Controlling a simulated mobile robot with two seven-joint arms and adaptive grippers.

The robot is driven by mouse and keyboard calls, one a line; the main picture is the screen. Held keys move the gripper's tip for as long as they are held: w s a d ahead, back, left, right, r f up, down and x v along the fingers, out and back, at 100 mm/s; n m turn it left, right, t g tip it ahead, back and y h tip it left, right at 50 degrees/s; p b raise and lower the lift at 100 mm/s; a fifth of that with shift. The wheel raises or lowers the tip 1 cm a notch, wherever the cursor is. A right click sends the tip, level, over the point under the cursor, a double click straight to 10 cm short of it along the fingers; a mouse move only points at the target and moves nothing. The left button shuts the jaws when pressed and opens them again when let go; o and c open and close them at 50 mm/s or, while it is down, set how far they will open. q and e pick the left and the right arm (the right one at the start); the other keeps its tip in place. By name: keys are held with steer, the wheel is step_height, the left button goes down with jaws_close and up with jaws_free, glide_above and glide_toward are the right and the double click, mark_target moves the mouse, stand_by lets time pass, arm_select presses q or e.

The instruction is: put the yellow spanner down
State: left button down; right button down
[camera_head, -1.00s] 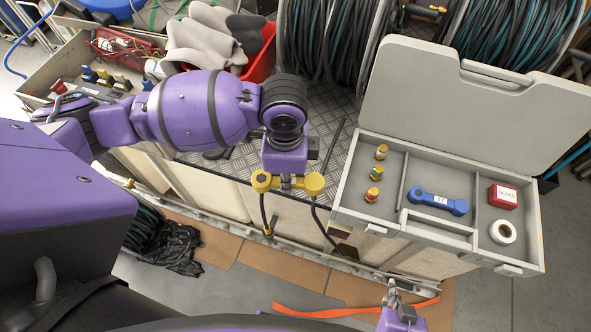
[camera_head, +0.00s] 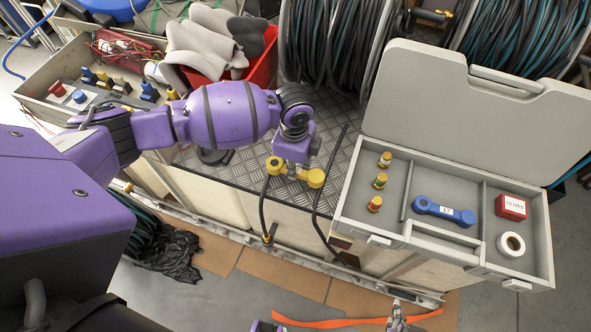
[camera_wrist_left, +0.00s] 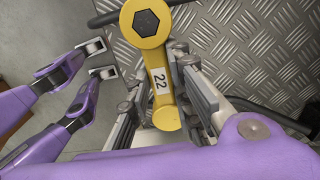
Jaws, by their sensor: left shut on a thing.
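My left gripper (camera_head: 296,172) is shut on the yellow spanner (camera_head: 316,178), gripping it around the middle of its handle. In the left wrist view the spanner (camera_wrist_left: 153,60) shows a hexagonal ring end at the top and a label reading 22. The spanner is over the front part of the chequer-plate deck (camera_head: 338,165); I cannot tell whether it touches the plate. My right gripper (camera_head: 397,312) is low in the head view, away from the deck. In the left wrist view its two fingers (camera_wrist_left: 99,60) are apart with nothing between them.
An open grey case (camera_head: 390,222) at the right holds a blue spanner (camera_head: 444,210), a red box (camera_head: 511,207), a white tape roll (camera_head: 511,244) and small fittings. Hose reels (camera_head: 335,45) stand behind. A black hose (camera_head: 325,215) hangs over the deck's front edge. Bare plate lies behind the spanner.

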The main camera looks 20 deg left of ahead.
arm_select(q)
steer(key=shift+w+a+f, duration=0.1)
steer(key=shift+w+f, duration=0.25)
steer(key=shift+f, duration=1.55)
steer(key=shift+f, duration=0.2)
steer(key=c, duration=1.6)
jaws_free()
steer(key=shift+o, duration=0.2)
steer(key=shift+r, duration=0.15)
step_height(320, 180, up, 12)
steer(key=shift+r+p, duration=0.1)
steer(key=shift+p, duration=0.25)
